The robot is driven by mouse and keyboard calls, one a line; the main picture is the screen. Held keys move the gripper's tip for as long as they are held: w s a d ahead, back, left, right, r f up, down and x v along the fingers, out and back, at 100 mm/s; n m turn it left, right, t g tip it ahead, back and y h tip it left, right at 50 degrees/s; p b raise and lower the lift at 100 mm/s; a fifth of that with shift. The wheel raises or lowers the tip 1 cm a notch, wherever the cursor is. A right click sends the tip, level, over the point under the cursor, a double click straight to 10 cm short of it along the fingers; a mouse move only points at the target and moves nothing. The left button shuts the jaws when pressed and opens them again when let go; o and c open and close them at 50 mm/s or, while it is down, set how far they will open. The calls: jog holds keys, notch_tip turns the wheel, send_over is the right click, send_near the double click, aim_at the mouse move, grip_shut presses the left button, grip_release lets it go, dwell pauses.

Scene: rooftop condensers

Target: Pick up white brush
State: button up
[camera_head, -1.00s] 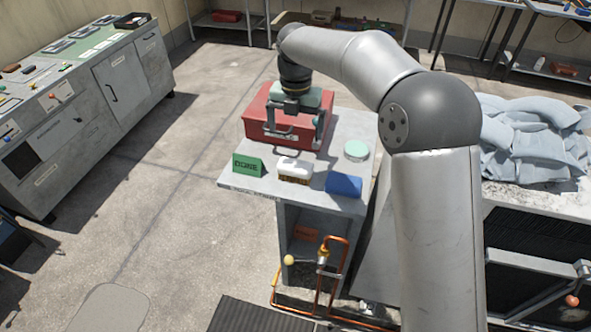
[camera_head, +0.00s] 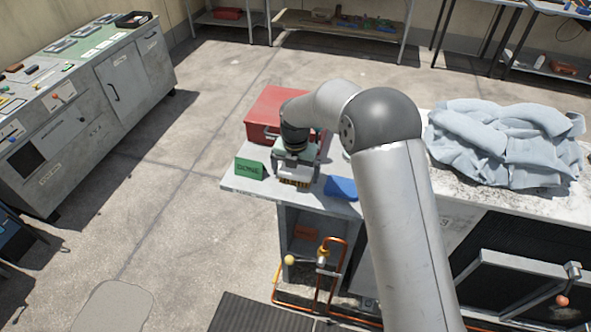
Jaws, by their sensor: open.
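The white brush with brown bristles (camera_head: 296,183) lies on the grey stand (camera_head: 240,184) near its front edge, bristles down. Its white top is mostly hidden under my gripper. My gripper (camera_head: 293,178) is open and points down at the brush, with its fingers at either side of it. I cannot tell whether the fingers touch the brush.
A green sign block (camera_head: 250,168) stands just left of the brush and a blue block (camera_head: 341,188) just right. A red toolbox (camera_head: 270,112) is behind. Grey-blue cloth (camera_head: 505,140) lies on the right-hand unit. Copper pipes (camera_head: 333,265) run below the stand.

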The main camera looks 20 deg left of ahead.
jog(key=shift+f, duration=0.35)
jog(key=c, duration=0.7)
jog(key=shift+c, duration=0.2)
jog(key=shift+r, duration=0.1)
jog(key=shift+r, duration=0.5)
notch_tip(320, 180, up, 2)
jog(key=shift+s+r+b, duration=0.15)
jog(key=shift+r+b, duration=0.1)
jog(key=shift+b, duration=0.35)
jog(key=s+d+r+b, duration=0.4)
jog(key=s+r, duration=0.5)
jog(key=s, duration=0.4)
jog(key=shift+r, duration=0.2)
jog(key=shift+s, duration=0.1)
